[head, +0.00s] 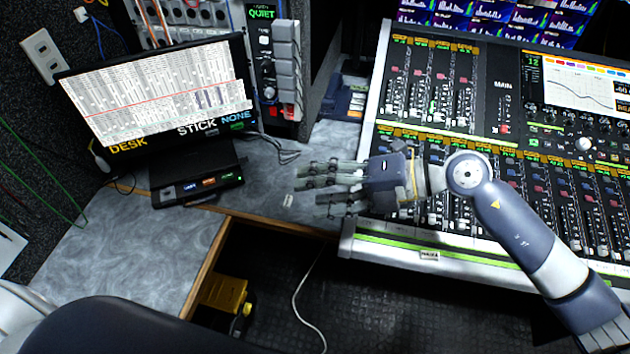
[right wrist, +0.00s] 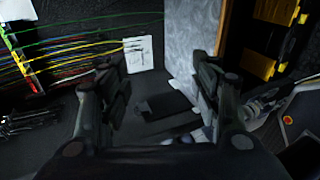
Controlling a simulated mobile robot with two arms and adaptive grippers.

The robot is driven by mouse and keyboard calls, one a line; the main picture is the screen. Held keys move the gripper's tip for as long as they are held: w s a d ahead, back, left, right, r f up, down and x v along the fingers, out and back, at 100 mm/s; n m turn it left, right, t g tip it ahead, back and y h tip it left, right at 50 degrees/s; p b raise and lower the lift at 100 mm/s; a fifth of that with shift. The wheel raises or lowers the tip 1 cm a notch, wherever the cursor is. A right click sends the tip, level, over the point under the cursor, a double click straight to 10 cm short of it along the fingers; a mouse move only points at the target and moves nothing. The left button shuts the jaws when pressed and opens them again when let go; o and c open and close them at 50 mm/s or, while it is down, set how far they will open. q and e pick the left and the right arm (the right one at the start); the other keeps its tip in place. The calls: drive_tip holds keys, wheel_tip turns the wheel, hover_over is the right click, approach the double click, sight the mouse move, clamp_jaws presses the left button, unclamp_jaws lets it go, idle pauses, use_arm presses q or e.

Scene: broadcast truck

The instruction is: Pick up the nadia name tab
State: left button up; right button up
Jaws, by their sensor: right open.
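A small pale name tab (head: 429,255) with dark lettering, which seems to read NADIA, sits on the front edge of the mixing console (head: 385,250) in the head view. Another small whitish tab (head: 288,200) lies on the grey desk; its lettering is too small to read. My right gripper (head: 318,188) is open and empty, with its fingers pointing left above the desk, left of the console and above and left of the name tab. In the right wrist view the open fingers (right wrist: 162,75) have nothing between them, and no name tab shows there. My left gripper is not in view.
A monitor (head: 155,95) stands on the desk at left, with a black box (head: 198,180) with lit buttons before it. A yellow object (head: 222,293) and a white cable lie below the desk edge. The desk's left part is clear. Colored cables (right wrist: 85,55) hang on the wall.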

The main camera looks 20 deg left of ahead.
drive_tip(key=shift+a+r+y, duration=0.25)
drive_tip(key=shift+r+y, duration=0.1)
drive_tip(key=shift+r, duration=0.1)
drive_tip(key=shift+a+r+y, duration=0.2)
drive_tip(key=shift+r+y, duration=0.15)
drive_tip(key=shift+r, duration=0.1)
